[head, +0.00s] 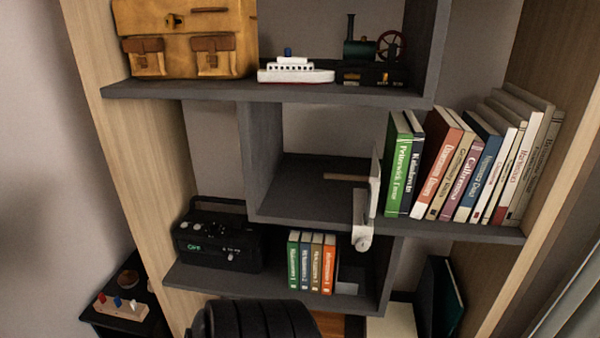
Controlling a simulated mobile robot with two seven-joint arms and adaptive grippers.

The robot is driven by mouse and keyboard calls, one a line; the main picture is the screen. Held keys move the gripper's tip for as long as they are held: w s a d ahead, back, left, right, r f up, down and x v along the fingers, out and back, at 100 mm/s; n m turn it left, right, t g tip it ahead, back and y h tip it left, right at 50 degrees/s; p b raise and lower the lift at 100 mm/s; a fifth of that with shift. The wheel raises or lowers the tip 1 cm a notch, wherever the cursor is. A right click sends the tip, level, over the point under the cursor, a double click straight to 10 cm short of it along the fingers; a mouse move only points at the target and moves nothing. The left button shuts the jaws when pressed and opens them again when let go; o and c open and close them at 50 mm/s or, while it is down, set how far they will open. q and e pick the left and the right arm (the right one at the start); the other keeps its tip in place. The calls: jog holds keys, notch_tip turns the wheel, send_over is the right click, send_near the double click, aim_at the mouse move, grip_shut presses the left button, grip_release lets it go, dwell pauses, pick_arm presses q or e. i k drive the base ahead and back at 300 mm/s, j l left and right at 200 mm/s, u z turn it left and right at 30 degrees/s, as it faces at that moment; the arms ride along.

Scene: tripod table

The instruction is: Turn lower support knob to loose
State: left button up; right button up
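No tripod table shows in the head view, and I cannot make out a part that is clearly the lower support knob. A thin pale panel (375,182) stands nearly edge-on at the middle shelf, left of the books. A whitish strip (360,212) hangs below it past the shelf's front edge. The strip ends in a small rounded piece (362,241); I cannot tell whether it is a knob or how it is turned. A thin wooden stick (345,177) reaches left from the panel. Neither of my grippers is in view.
Grey shelves (290,225) hold a row of leaning books (470,165), a black device with knobs (220,240), small books (312,262), a toy ship (295,72) and a brown case (190,35). A black ribbed shape (255,320) fills the bottom middle.

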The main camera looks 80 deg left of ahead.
aim_at(362, 244)
jog(key=u, duration=1.9)
